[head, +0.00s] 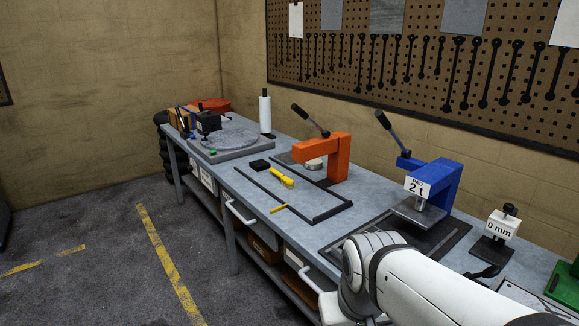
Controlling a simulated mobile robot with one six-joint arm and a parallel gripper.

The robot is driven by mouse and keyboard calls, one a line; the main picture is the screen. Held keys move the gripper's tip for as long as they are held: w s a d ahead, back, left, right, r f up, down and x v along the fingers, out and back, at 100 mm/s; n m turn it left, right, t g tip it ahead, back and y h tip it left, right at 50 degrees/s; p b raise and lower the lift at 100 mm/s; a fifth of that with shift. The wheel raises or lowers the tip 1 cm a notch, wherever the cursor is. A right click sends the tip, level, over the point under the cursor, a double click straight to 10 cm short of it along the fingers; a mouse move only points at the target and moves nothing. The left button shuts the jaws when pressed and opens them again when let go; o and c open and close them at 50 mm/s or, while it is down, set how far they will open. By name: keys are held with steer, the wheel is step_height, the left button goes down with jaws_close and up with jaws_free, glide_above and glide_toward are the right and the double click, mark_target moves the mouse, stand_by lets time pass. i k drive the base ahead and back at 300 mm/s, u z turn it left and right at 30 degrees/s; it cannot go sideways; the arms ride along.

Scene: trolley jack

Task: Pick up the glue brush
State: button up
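A yellow-handled tool (283,177) lies on the grey workbench, inside a black outlined area (313,182). A black block (259,165) sits at its far left end; I cannot tell whether it is part of the tool. A thin yellow stick (279,208) lies across the front edge of the outline. Neither is clear enough to name surely as the glue brush. My white arm reaches in at the lower right, and my gripper is not in view.
An orange press (336,155) and a blue press (433,182) stand on the workbench (222,188), right of the yellow tool. A round turntable (235,138) and a white roll (265,112) are at the far end. Floor at the left is clear.

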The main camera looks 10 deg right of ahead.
mark_target(286, 181)
steer(key=k, duration=0.6)
steer(key=u, duration=0.5)
steer(key=i, duration=0.95)
steer(key=u, duration=0.55)
steer(key=i, duration=1.55)
steer(key=z, duration=0.5)
steer(key=i, duration=1.2)
steer(key=z, duration=1.15)
steer(key=i, duration=0.35)
steer(key=z, duration=0.2)
steer(key=k, duration=0.7)
steer(key=z, duration=0.5)
steer(key=i, duration=0.1)
steer(key=u, duration=0.35)
